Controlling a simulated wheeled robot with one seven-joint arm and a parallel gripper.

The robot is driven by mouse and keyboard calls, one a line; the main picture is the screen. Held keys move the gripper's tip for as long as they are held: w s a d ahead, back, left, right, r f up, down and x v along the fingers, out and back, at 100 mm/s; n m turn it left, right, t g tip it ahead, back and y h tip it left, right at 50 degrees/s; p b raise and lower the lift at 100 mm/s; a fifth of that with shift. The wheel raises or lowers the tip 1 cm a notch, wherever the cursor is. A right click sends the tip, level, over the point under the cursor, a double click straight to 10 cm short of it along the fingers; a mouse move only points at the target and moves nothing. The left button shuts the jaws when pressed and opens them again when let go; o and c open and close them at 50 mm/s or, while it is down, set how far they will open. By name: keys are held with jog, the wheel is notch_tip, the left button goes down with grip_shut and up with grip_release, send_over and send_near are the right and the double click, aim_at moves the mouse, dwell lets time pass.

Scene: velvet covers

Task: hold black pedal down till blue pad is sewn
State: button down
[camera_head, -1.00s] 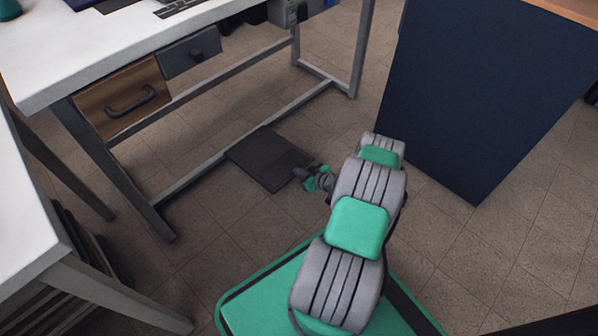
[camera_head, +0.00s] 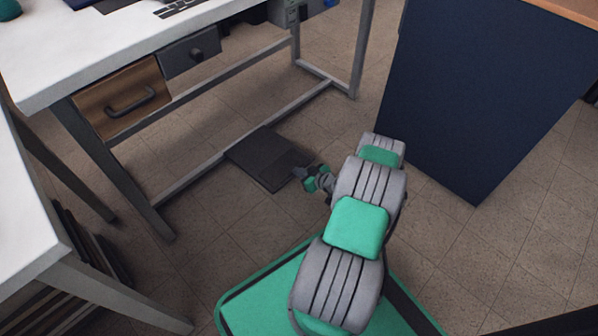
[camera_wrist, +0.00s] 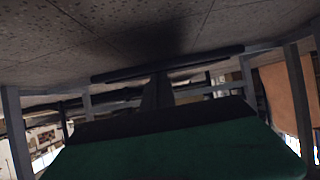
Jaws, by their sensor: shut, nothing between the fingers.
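The black pedal (camera_head: 258,158) is a flat dark plate on the floor beneath the white table. In the wrist view, a dark flat bar, which looks like the pedal (camera_wrist: 200,57), lies across the fingertips. My gripper (camera_head: 300,173) is at the pedal's right edge with its fingers shut and empty. In the wrist view my gripper (camera_wrist: 157,85) points at the dark bar and seems to meet it. I cannot tell how far the pedal is pressed. I cannot make out the blue pad; the table's top is mostly cut off.
The white table (camera_head: 60,60) has grey legs and a low crossbar (camera_head: 215,158) beside the pedal. A dark blue panel (camera_head: 480,100) stands to the right. Another white table (camera_head: 25,215) is at left. Bare tiled floor lies between.

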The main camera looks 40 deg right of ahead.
jog(key=shift+s+a+f+g, duration=0.15)
jog(key=shift+s+a+f, duration=0.25)
jog(key=shift+f, duration=0.25)
jog(key=shift+s+a+f+g, duration=0.15)
jog(key=shift+s+a+f, duration=0.15)
jog(key=shift+f, duration=0.3)
notch_tip(320, 180, up, 7)
jog(key=d+p, duration=0.1)
jog(key=p, duration=0.3)
jog(key=f+p+v, duration=0.1)
jog(key=p+v, duration=0.2)
jog(key=v, duration=0.5)
jog(key=shift+s+d+f, duration=0.2)
jog(key=shift+s+d, duration=0.2)
